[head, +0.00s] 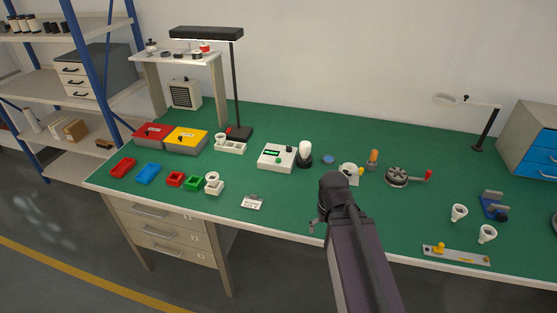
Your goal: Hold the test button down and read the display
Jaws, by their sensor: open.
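The tester (268,163) is a white box on the green bench, with a small dark display (272,152) on its top. The display shows green marks too small to read. A small green button (289,148) appears at its upper right; I cannot tell whether it is the test button. A white bulb (305,147) stands upright in a dark socket at the box's right side. My gripper (317,223) is open, at the end of my arm over the bench's front edge, to the right and nearer than the tester. Nothing shows between its fingers, though the arm partly hides them.
A label card (252,202) lies in front of the tester. White sockets (213,184) and coloured bins (175,179) stand left. A white fixture (349,173) and a round device with a red handle (402,176) stand right. A black lamp (239,132) rises behind.

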